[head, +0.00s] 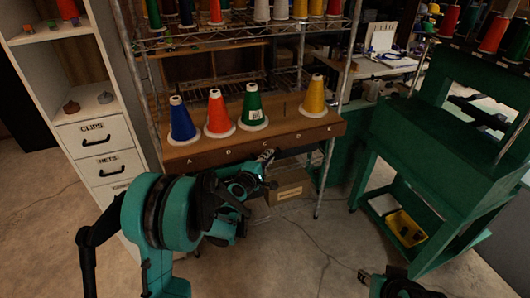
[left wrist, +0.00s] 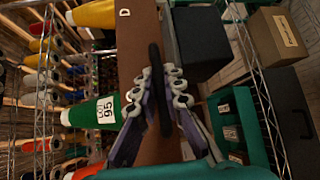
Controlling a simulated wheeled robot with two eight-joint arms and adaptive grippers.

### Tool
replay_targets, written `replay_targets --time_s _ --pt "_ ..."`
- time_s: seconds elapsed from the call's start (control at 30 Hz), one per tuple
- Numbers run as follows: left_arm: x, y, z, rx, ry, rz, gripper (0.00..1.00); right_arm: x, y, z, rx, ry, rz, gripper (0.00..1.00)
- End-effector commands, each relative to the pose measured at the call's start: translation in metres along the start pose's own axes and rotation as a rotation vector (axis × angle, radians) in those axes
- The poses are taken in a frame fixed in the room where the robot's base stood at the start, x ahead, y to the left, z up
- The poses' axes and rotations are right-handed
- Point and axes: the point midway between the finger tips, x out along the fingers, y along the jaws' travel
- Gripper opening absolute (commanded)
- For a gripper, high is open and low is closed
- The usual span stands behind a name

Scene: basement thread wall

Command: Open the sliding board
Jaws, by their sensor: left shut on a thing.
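The brown sliding board (head: 290,133) lies on the wire rack, with letters A to E on its front edge. Blue (head: 182,122), red (head: 218,115), green (head: 253,108) and yellow (head: 314,97) thread cones stand upright on it, with a gap between green and yellow. My left gripper (head: 266,162) is at the board's front, below the letters. In the left wrist view, its fingers (left wrist: 161,95) are shut around a black bar handle (left wrist: 154,60) in front of the board (left wrist: 136,40). My right gripper (head: 385,284) shows only partly at the bottom edge.
A white drawer cabinet (head: 112,165) stands close on the left. A green bench (head: 430,150) with a yellow bin (head: 406,228) stands on the right. A cardboard box (head: 290,187) sits under the board. The floor in front is clear.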

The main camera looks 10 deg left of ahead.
Motion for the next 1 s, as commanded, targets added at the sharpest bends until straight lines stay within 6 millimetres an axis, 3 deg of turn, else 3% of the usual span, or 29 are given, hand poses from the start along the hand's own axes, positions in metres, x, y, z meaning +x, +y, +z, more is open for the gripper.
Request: replay_targets --time_s 0.47,0.53,0.87,1.0 --pt "-0.004 -0.002 0.004 0.000 0.000 0.000 0.00 0.001 0.000 0.000 0.000 0.000 0.000 0.40" --pt "-0.004 -0.002 0.004 0.000 0.000 0.000 0.19 0.001 0.000 0.000 0.000 0.000 0.000 0.40" --pt "-0.006 -0.001 0.004 0.000 0.000 0.000 0.19 0.001 0.000 0.000 0.000 0.000 0.000 0.40" --pt "-0.020 -0.001 0.004 -0.001 0.001 0.000 0.19 0.001 0.000 0.000 0.000 0.000 0.000 0.40"
